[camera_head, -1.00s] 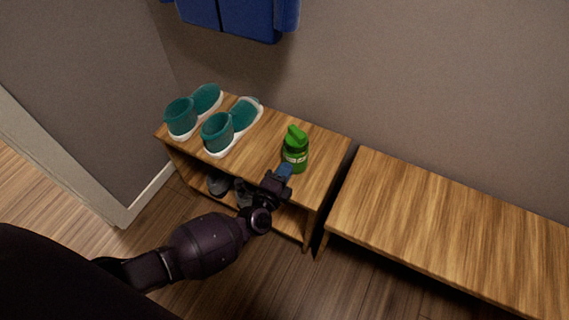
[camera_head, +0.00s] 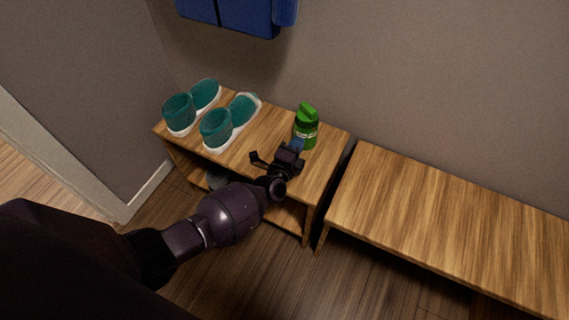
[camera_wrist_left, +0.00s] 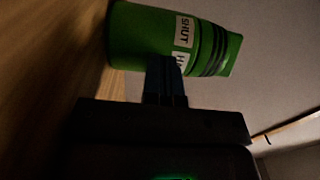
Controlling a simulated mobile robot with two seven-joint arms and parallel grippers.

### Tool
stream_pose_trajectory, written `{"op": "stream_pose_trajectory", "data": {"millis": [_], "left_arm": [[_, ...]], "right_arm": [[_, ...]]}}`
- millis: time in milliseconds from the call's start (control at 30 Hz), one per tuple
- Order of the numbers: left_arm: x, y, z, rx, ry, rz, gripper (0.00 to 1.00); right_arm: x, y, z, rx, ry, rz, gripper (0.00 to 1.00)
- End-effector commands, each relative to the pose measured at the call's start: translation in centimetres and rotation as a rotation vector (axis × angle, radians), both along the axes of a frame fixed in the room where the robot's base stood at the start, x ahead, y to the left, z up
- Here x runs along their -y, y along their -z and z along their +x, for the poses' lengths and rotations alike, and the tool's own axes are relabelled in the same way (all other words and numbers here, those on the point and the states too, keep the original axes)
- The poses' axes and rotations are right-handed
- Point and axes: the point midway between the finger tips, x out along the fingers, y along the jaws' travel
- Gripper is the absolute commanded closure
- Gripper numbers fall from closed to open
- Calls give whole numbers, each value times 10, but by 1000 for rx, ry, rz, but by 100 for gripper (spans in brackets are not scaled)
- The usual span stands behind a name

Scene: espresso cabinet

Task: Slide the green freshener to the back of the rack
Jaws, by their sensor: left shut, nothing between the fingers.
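The green freshener (camera_head: 306,128) stands upright on the wooden rack (camera_head: 265,142), near the back of its right part. My left gripper (camera_head: 298,146) is shut and empty, its blue fingertips right in front of the freshener, at its near side. In the left wrist view, the freshener (camera_wrist_left: 165,38) shows sideways with a white label, and the shut blue fingers (camera_wrist_left: 164,72) meet or nearly meet its side; I cannot tell if they touch. My right gripper is not in view.
Two teal shoes (camera_head: 216,131) with white soles stand on the left of the rack top. A wooden bench (camera_head: 440,220) stands to the right, past a narrow gap. A grey wall (camera_head: 420,80) is behind, with blue cloth (camera_head: 235,14) hanging above.

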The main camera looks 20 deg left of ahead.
Motion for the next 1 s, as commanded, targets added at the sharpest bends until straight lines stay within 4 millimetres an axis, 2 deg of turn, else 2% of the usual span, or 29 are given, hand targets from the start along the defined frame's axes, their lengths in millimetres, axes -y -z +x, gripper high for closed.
{"op": "stream_pose_trajectory", "data": {"millis": [100, 300, 767, 1000], "left_arm": [[2, 4, 19, -5, 0, -1, 100], [2, 3, 35, -5, 0, 0, 100], [1, 1, 36, -3, 1, -1, 100], [-8, -2, 28, -1, 0, 0, 100]], "right_arm": [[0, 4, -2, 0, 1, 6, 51], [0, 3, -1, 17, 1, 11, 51], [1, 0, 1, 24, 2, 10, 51], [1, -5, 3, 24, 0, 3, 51]]}}
